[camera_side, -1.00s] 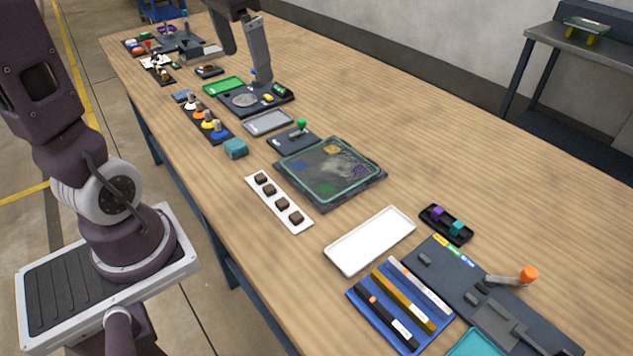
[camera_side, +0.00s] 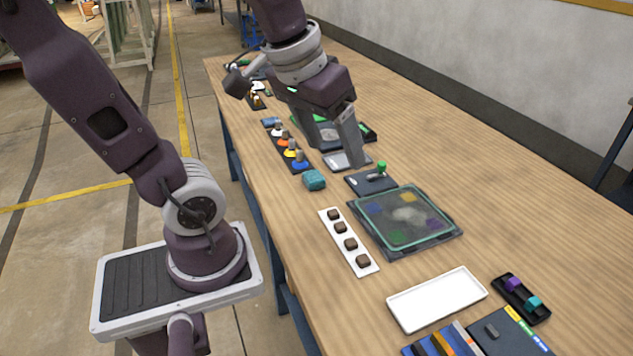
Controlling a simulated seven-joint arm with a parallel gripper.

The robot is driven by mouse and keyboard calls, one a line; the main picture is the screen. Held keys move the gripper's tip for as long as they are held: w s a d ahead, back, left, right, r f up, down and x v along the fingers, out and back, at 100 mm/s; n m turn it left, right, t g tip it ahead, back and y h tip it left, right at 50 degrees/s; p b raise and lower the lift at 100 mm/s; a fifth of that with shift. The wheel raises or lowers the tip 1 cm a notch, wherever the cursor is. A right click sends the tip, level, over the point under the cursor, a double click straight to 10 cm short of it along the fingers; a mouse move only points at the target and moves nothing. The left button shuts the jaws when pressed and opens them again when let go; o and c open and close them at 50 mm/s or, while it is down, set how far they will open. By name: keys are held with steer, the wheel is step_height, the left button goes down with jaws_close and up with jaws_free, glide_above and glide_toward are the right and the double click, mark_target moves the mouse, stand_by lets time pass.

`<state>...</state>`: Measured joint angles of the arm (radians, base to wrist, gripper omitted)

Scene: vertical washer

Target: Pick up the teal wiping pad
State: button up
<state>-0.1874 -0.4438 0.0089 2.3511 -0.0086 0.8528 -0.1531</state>
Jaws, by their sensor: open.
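The teal wiping pad (camera_side: 314,180) is a small block on the table, near its left edge in the picture. It lies just below the row of coloured knobs and is fully visible. My gripper (camera_side: 335,155) points down above and behind the pad, in front of the grey tray in the picture. Its jaws are apart and hold nothing. One finger shows clearly; the other is partly hidden. The gripper does not appear to touch the pad.
A small grey tray (camera_side: 340,163) is beyond the pad. A dark board with a green-knobbed lever (camera_side: 370,182) lies to the right. A strip of coloured knobs (camera_side: 280,150), a glass-topped panel (camera_side: 403,216), a white strip with brown blocks (camera_side: 336,228) and a white tray (camera_side: 437,300) lie around.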

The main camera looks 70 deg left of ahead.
steer(key=w+a+f+n+g, duration=0.2)
steer(key=w+a+f+n, duration=0.35)
steer(key=w+a, duration=0.4)
steer(key=n+g, duration=0.2)
steer(key=n, duration=0.6)
glide_above(314, 175)
steer(key=shift+h, duration=0.4)
steer(key=f, duration=1.3)
steer(key=shift+s+d, duration=0.2)
steer(key=shift+d, duration=0.2)
steer(key=shift+n, duration=0.25)
steer(key=f, duration=0.7)
steer(key=shift+w+a+f, duration=0.15)
steer(key=shift+a+f, duration=0.1)
steer(key=shift+a, duration=0.05)
steer(key=c, duration=1.4)
step_height(314, 175, up, 10)
steer(key=shift+r, duration=0.1)
